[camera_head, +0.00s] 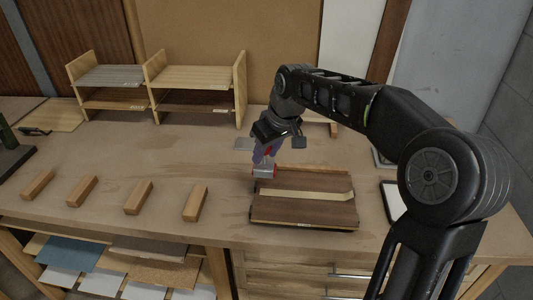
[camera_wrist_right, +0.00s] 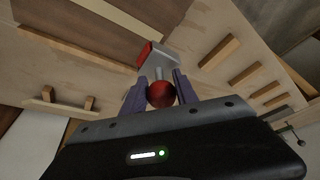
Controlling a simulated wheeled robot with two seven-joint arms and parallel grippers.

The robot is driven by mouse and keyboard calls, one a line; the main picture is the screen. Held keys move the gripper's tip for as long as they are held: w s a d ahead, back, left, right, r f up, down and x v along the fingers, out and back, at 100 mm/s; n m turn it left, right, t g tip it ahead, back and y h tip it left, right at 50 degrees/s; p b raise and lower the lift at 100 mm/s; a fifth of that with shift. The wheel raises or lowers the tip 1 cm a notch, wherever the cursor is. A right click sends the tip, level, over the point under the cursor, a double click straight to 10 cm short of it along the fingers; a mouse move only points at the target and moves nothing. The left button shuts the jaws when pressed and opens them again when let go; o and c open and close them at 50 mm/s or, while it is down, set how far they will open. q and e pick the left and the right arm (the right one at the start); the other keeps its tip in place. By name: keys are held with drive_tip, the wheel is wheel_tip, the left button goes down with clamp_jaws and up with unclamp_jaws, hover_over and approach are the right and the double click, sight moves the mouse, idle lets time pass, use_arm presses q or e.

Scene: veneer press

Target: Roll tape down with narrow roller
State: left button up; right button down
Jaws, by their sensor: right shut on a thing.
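The veneer panel (camera_head: 300,213) is dark brown and lies flat on the bench. A pale tape strip (camera_head: 305,195) runs across it from left to right. My right gripper (camera_head: 265,154) is shut on the roller (camera_head: 265,171), which has a grey head with red parts. In the right wrist view the red round handle (camera_wrist_right: 160,94) sits between my two purple fingers, with the head (camera_wrist_right: 158,58) beyond them. The roller is at the panel's upper left corner, near the tape's left end. I cannot tell whether it touches the surface. My left gripper is not in view.
Several wooden blocks (camera_head: 138,197) stand in a row left of the panel. A shelf rack (camera_head: 200,77) with veneer sheets is at the back. A pale-faced dark tray or tablet (camera_head: 393,200) lies right of the panel. Bench between blocks and rack is clear.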

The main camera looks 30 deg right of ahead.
drive_tip(key=shift+r+p, duration=0.4)
drive_tip(key=shift+r, duration=0.4)
